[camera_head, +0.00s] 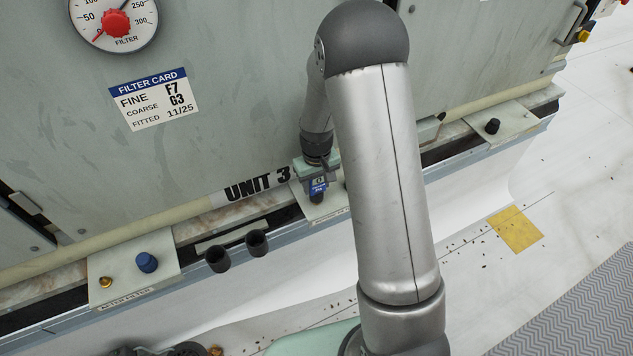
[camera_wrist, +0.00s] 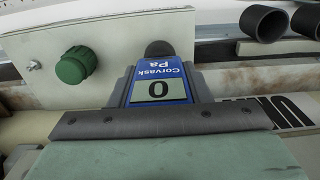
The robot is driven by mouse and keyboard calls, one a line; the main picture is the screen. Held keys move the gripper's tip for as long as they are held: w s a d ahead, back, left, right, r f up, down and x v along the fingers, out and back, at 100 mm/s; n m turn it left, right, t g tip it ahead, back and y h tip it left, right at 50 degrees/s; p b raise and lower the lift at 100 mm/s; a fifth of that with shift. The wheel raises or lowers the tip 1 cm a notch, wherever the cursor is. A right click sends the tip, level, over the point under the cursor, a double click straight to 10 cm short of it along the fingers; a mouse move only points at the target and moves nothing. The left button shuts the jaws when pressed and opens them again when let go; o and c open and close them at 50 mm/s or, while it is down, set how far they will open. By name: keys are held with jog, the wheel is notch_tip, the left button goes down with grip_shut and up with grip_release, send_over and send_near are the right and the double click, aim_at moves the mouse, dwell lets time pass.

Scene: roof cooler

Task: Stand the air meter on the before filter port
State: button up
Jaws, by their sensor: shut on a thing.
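The air meter (camera_head: 318,187) is a small blue-and-grey unit held in my gripper (camera_head: 317,170), which is shut on it. In the wrist view the meter (camera_wrist: 159,85) shows "Corvask Pa" and a 0, upside down. It is over a pale plate (camera_wrist: 115,30) with a green knob (camera_wrist: 75,65). A dark round end (camera_wrist: 158,48) shows just past the meter's edge; I cannot tell whether the meter touches it. In the head view this plate (camera_head: 318,208) is partly behind my arm and its label is unreadable, so I cannot confirm it is the before filter port.
Left on the ledge is the "AFTER FILTER" plate (camera_head: 125,262) with a brass fitting (camera_head: 105,282) and a blue knob (camera_head: 147,262). Two dark open cups (camera_head: 217,259) stand between the plates. Another plate with a black knob (camera_head: 492,126) is at right. The unit wall (camera_head: 220,110) rises behind.

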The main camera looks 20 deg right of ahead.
jog(key=shift+f+b, duration=0.5)
jog(key=shift+f, duration=0.2)
jog(key=o, duration=1.3)
